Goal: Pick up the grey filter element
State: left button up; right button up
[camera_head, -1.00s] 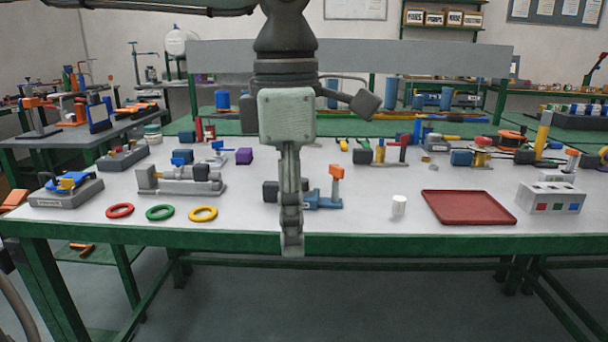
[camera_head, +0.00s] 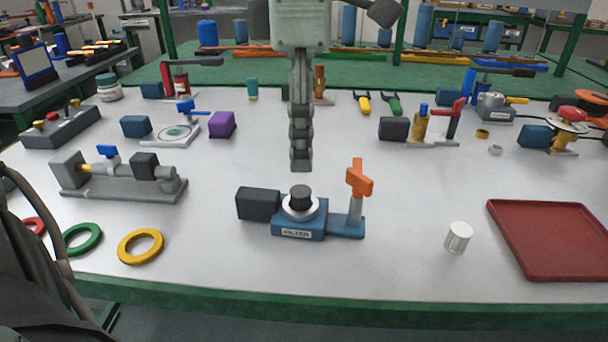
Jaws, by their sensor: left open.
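A small pale grey-white cylinder (camera_head: 458,238), which looks like the filter element, stands upright on the table, left of the red tray. My left gripper (camera_head: 301,165) hangs straight down from the top middle, seen edge-on, with its jaws open and nothing visible in them. In the picture its tip is above the blue labelled fixture (camera_head: 300,224) and up and left of the pale cylinder, clearly apart from it. The fixture has a black knob and an orange-topped post. My right gripper is not in view.
The red tray (camera_head: 560,245) lies at the right. Green (camera_head: 82,240) and yellow (camera_head: 141,247) rings lie at the front left, near a grey valve assembly (camera_head: 120,178). Several other fixtures stand farther back. The tabletop around the cylinder is clear.

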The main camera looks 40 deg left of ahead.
aim_at(300, 190)
pick_arm(q)
jog(key=shift+w+f, duration=0.1)
jog(key=shift+f, duration=0.2)
jog(key=f, duration=0.7)
jog(key=shift+a+f, duration=0.1)
jog(key=shift+a, duration=0.15)
jog(key=c, duration=0.9)
